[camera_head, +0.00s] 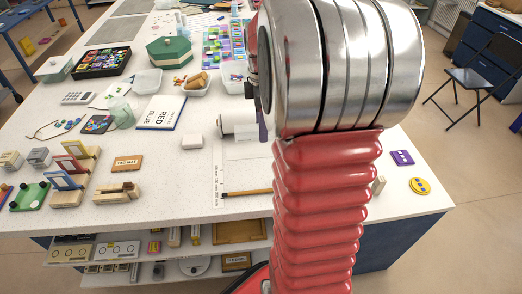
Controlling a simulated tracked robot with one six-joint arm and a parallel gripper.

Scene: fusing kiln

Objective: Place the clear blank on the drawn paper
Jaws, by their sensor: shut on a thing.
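My arm, with its large metal joint and red ribbed sleeve, fills the right middle of the view. My gripper and its fingertips are hidden behind it. I cannot make out the clear blank anywhere in this view. A white sheet (243,141), which may be the drawn paper, lies at the worktop's middle just left of my arm. My arm covers its right side, and I cannot see any drawing on it. A white roll with a dark end (238,123) lies at its far edge.
A wooden stick (246,193), a ruled strip (217,172) and a small white block (192,142) lie nearby. A RED BLUE booklet (160,112), white tubs (148,81) and a green-lidded box (169,51) stand farther back. Purple (402,157) and yellow (419,186) pieces lie at right.

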